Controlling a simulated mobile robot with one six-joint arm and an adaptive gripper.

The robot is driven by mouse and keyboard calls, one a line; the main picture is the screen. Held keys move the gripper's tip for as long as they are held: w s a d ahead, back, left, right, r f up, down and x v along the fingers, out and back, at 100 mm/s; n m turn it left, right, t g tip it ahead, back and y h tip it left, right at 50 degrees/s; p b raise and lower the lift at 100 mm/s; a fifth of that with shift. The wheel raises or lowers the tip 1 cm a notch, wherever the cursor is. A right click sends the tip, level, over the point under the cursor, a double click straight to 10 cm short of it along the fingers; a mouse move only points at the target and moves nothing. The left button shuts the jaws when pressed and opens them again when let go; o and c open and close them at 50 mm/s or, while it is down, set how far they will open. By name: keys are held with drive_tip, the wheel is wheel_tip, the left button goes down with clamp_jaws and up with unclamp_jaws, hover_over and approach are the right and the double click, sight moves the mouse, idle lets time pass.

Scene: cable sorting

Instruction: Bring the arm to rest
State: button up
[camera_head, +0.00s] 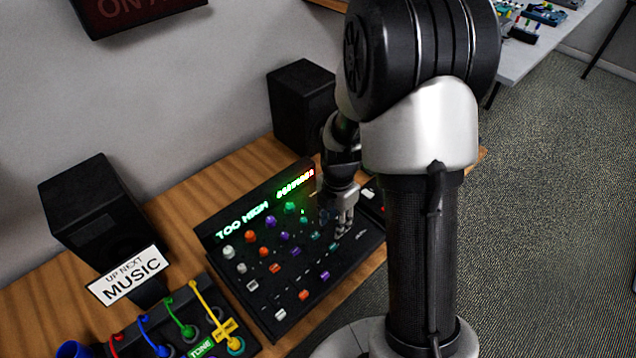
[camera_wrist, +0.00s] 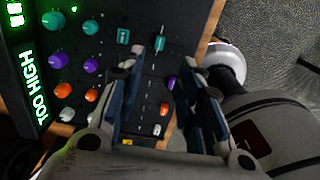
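My gripper (camera_head: 341,228) hangs fingers down over the right part of a black mixer (camera_head: 262,290). In the wrist view my gripper (camera_wrist: 162,78) has its two dark fingers well apart, with nothing held between them. Through the gap show the mixer's face and several sliders, with a teal slider cap (camera_wrist: 160,44) near the tips. I cannot tell whether the fingertips touch the mixer. My upper arm hides part of the desk to the right.
The mixer has raised coloured knobs and a lit "TOO HIGH" display (camera_wrist: 32,88). Two black speakers (camera_head: 92,222) (camera_head: 300,102) stand along the wall. A patch box with coloured cables (camera_head: 190,318) and a "MUSIC" sign (camera_head: 129,276) are at left. Carpet lies right.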

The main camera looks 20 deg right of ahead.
drive_tip(key=s+a+r+m+t, duration=0.1)
drive_tip(key=s+a+r+m, duration=0.2)
drive_tip(key=r+m, duration=0.35)
drive_tip(key=s+a+r+m+t, duration=0.1)
drive_tip(key=s+a+r+m, duration=0.15)
drive_tip(key=r, duration=0.75)
drive_tip(key=s+a+r+m+t, duration=0.2)
drive_tip(key=s+r+m, duration=0.6)
drive_tip(key=s+m, duration=0.4)
drive_tip(key=shift+a+m+t, duration=0.3)
drive_tip(key=shift+a+m, duration=0.2)
drive_tip(key=shift+a, duration=0.3)
